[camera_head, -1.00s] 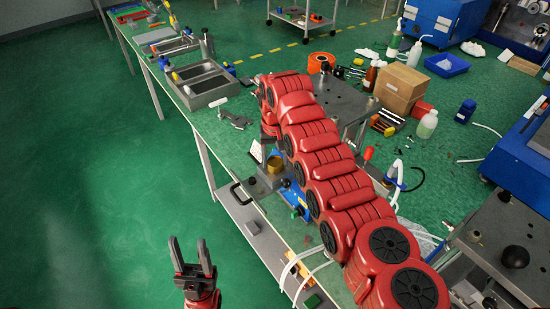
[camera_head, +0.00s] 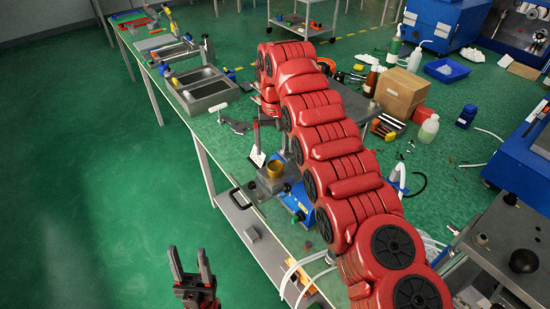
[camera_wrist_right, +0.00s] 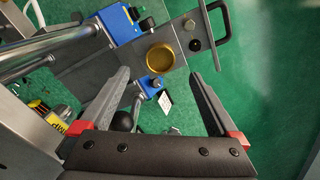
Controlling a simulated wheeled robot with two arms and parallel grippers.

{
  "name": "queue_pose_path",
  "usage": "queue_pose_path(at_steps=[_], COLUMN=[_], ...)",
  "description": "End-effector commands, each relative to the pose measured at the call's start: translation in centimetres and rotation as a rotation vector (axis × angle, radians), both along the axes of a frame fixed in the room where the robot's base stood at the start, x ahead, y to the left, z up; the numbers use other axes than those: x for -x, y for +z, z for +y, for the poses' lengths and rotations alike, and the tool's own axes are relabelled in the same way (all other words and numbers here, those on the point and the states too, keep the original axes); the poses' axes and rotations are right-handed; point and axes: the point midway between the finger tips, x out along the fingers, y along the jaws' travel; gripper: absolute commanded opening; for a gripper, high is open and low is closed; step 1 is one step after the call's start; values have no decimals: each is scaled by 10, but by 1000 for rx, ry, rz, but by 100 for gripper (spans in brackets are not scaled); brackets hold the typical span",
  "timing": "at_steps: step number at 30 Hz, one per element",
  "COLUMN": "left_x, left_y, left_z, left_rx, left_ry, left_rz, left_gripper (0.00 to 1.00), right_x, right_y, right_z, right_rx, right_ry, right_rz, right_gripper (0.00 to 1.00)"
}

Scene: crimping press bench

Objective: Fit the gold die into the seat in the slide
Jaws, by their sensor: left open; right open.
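The gold die (camera_head: 274,169) is a round, cup-like piece on a grey block near the bench's front edge. In the right wrist view the gold die (camera_wrist_right: 160,57) stands on a grey plate beside a dark knob and a handle. I cannot tell which part is the slide's seat, or whether the die sits in a recess. My right gripper (camera_wrist_right: 158,76) is open and empty, its fingers on either side of the line to the die. In the head view my right arm partly hides the area. My left gripper (camera_head: 188,256) is open and empty over the floor.
Blue clamps (camera_wrist_right: 120,22) flank the plate, and metal rods (camera_wrist_right: 45,42) run at the left. A black handle (camera_head: 236,196) sticks out at the bench front. A grey two-compartment tray (camera_head: 205,90) stands farther along. Green floor lies open at the left.

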Motion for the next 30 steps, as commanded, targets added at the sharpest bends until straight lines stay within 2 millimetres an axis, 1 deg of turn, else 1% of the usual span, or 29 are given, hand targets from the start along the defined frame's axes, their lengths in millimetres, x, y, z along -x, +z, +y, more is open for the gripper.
queue_pose_path(at_steps=[1,2,3,6,12,15,21,30], left_x=[0,0,0,0,0,0,0,0], left_y=[7,9,21,45,78,88,95,94], left_z=[0,0,0,0,0,0,0,0], left_rx=[0,0,0,0,0,0,0,0], left_ry=[0,0,0,0,0,0,0,0], left_rz=[-1,-1,0,-1,0,-1,0,0], left_gripper=[50,50,50,50,50,50,50,50], right_x=[1,1,1,1,0,0,0,0], right_y=[14,19,32,54,84,95,103,102], right_z=[3,3,0,0,0,0,0,0], right_rx=[-3,-4,-3,-2,-2,-2,-3,-3], right_ry=[2,3,-1,0,0,0,0,0], right_rz=[-2,-1,0,3,1,0,0,0], right_gripper=[96,96,96,96,96,96,96,96])
